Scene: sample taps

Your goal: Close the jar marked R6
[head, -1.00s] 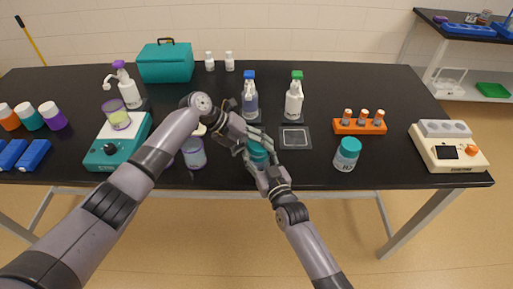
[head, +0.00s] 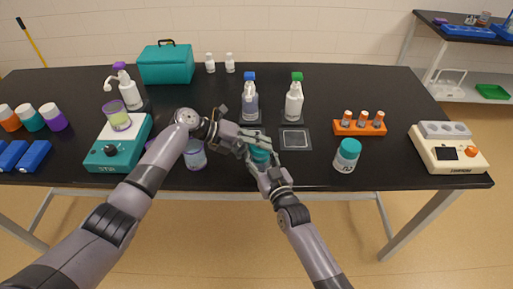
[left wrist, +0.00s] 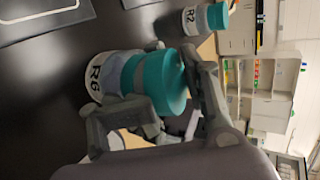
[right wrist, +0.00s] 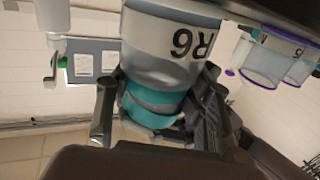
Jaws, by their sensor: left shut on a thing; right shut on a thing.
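In the right wrist view the jar (right wrist: 165,45) appears upside down. My left gripper (head: 250,143) reaches it from the left and is closed around it near the lid. My right gripper (head: 265,170) reaches it from the front and is closed at the lid end. Overlapping fingers hide the exact contacts and the seam.
A jar marked R2 (head: 346,155) with a teal lid stands to the right. An orange rack (head: 358,128) and a cream device (head: 448,150) are farther right. A purple-rimmed cup (head: 195,155) stands left of the grippers. Two bottles (head: 249,100) (head: 293,102) stand behind.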

